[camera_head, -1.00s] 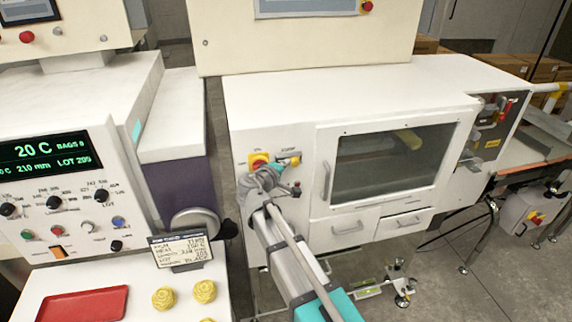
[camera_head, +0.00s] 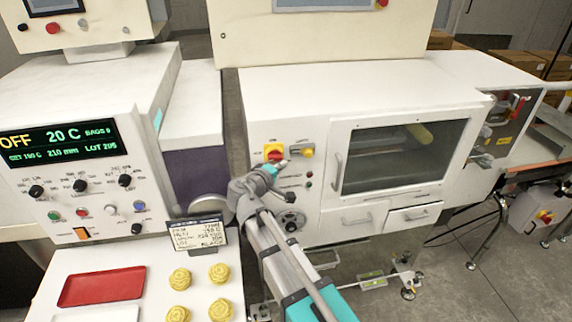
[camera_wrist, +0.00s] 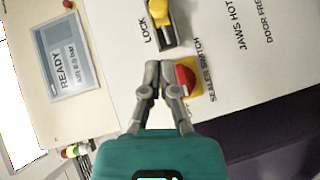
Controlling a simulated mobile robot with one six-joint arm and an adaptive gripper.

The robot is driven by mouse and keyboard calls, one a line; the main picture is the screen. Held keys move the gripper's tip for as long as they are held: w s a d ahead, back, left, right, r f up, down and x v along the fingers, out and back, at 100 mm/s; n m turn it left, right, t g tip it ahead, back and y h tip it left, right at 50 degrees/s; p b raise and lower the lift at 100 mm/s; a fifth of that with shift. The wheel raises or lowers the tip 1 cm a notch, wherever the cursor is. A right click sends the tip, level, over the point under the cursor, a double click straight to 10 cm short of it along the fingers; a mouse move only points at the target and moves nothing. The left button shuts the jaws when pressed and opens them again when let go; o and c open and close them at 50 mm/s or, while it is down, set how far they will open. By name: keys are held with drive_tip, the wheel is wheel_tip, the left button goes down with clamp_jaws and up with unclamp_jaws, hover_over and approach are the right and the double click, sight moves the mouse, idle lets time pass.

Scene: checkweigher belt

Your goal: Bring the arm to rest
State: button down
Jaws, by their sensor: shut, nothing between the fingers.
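My arm (camera_head: 290,265) reaches up from the bottom of the head view toward the white machine's control panel. My gripper (camera_head: 284,163) is in front of the panel, just below the red knob on a yellow plate (camera_head: 274,152). In the wrist view my gripper (camera_wrist: 160,65) has its fingers together and empty. The red sealer switch (camera_wrist: 186,79) is just right of the fingertips there, and the yellow lock knob (camera_wrist: 159,12) is above them. I cannot tell how large the gap to the panel is.
The white machine (camera_head: 400,85) has a window and two drawers. At left stands a control box with a lit display (camera_head: 60,140). Below it, a worktop holds a red tray (camera_head: 103,286), yellow pieces (camera_head: 180,278) and a small sign (camera_head: 197,235). Grey floor shows at right.

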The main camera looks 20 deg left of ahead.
drive_tip(key=shift+w+d, duration=0.1)
idle(0.3)
drive_tip(key=shift+d, duration=0.1)
drive_tip(key=w+d+f+m+g+h+b, duration=0.15)
drive_tip(key=d+f+m+g, duration=0.35)
drive_tip(key=d, duration=0.9)
drive_tip(key=w+d+f+m+g+h+b, duration=0.1)
drive_tip(key=d+f+m+g+h, duration=0.15)
drive_tip(key=d+f, duration=0.8)
drive_tip(key=s+d+f+m+g+y+b, duration=0.1)
drive_tip(key=s+d+f+m+g+y, duration=0.1)
drive_tip(key=d, duration=0.5)
drive_tip(key=s+d+f+m+g+y+b, duration=0.1)
drive_tip(key=s+d+f+m+g+y, duration=0.1)
drive_tip(key=s+d, duration=0.3)
drive_tip(key=s+d+f+m+g+y+b, duration=0.1)
drive_tip(key=s+d+g, duration=0.3)
drive_tip(key=d, duration=0.6)
drive_tip(key=shift+s+d+f+m+y+b, duration=0.15)
drive_tip(key=shift+d+f+m+y+b, duration=0.2)
drive_tip(key=shift+m+y, duration=0.45)
